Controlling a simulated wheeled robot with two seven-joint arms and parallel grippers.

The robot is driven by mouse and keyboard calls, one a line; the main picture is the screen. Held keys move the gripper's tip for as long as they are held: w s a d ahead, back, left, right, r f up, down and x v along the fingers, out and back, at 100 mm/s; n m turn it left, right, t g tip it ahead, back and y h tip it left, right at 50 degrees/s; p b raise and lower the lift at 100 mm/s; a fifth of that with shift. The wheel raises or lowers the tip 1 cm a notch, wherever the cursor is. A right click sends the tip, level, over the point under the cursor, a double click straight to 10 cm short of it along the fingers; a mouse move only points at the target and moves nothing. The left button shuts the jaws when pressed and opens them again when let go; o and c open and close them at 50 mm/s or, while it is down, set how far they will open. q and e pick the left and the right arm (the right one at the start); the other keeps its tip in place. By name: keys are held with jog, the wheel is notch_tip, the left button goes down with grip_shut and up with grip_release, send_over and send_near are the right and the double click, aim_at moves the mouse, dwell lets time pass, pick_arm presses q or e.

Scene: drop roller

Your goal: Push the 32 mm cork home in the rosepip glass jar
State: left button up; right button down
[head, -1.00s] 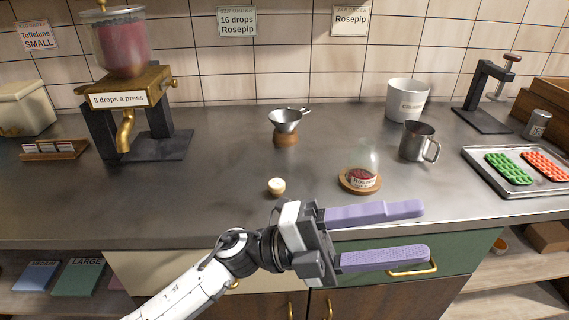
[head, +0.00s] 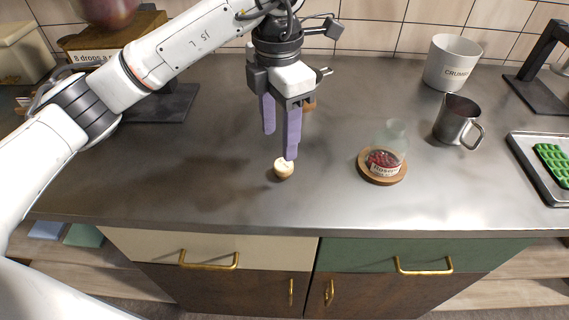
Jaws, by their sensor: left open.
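The cork (head: 284,169) is a small pale round stopper lying on the steel counter, left of the jar. The rosepip glass jar (head: 386,159) is clear, holds red contents and has a label. It stands on a round wooden coaster (head: 383,178), and no cork shows in its mouth. My left gripper (head: 280,145) points down with its two lilac fingers open. Its fingertips are just above and behind the cork, with nothing between them. Whether a finger touches the cork I cannot tell. My right gripper is not in view.
A steel jug (head: 456,121) and a white crumbs bucket (head: 452,63) stand right of the jar. A tray (head: 531,160) with a green mould is at the far right. My left arm mostly hides the funnel and covers part of the dispenser. The counter between cork and jar is clear.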

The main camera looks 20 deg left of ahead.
aim_at(283, 164)
pick_arm(q)
jog(key=shift+s+d+f+p, duration=0.1)
jog(key=shift+d+f+p, duration=0.1)
jog(key=shift+f, duration=0.85)
jog(key=shift+d+f+p, duration=0.1)
jog(key=shift+f+p, duration=0.1)
jog(key=shift+f, duration=0.8)
jog(key=shift+s+d+f+p, duration=0.1)
jog(key=shift+d+f+p, duration=0.1)
jog(key=shift+f, duration=0.85)
jog(key=c, duration=1.1)
